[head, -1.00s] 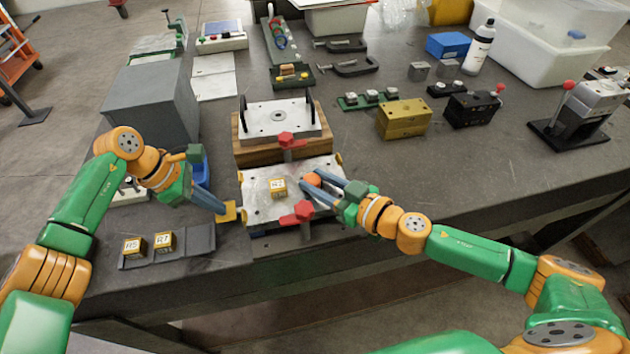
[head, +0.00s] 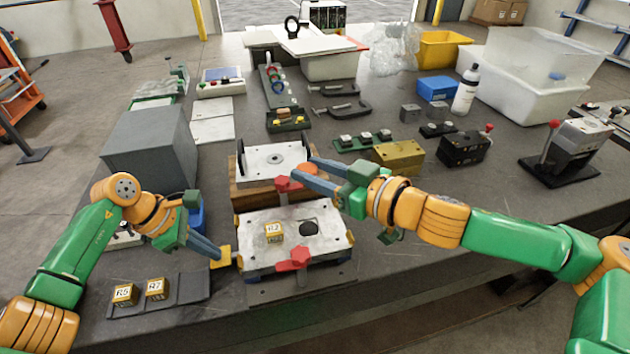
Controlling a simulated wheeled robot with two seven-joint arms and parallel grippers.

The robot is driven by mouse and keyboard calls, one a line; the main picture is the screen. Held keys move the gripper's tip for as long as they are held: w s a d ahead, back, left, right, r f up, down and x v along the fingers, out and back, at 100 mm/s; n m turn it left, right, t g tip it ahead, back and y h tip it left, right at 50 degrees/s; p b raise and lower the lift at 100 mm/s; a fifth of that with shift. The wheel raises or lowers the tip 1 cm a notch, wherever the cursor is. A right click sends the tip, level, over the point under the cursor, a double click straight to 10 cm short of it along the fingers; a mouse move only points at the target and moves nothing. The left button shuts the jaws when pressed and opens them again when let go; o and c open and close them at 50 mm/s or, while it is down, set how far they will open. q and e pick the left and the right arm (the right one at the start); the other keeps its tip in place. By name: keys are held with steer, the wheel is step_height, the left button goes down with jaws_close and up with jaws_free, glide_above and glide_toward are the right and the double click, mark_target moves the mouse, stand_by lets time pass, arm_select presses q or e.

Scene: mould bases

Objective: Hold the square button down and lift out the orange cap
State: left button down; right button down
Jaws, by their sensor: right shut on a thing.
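The front mould base (head: 262,258) is a pale metal plate with red clamps, and a round dark hole (head: 309,229) is open in its top. The orange cap (head: 308,168) is between the fingertips of my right gripper (head: 303,172), which is shut on it. It is up off the plate, in front of the rear base in this view. The yellow square button (head: 225,256) is at the plate's left edge. My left gripper (head: 216,252) has its fingers together with the tips at the button; how far the button is pressed cannot be told.
A yellow block marked R2 (head: 273,233) sits on the plate left of the hole. A rear base (head: 270,158) on a wooden block stands behind. Blocks R5 (head: 123,294) and R7 (head: 156,289) lie in a dark tray front left. A brass block (head: 398,158) stands right.

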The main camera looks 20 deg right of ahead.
mark_target(314, 172)
steer(key=shift+r, duration=0.6)
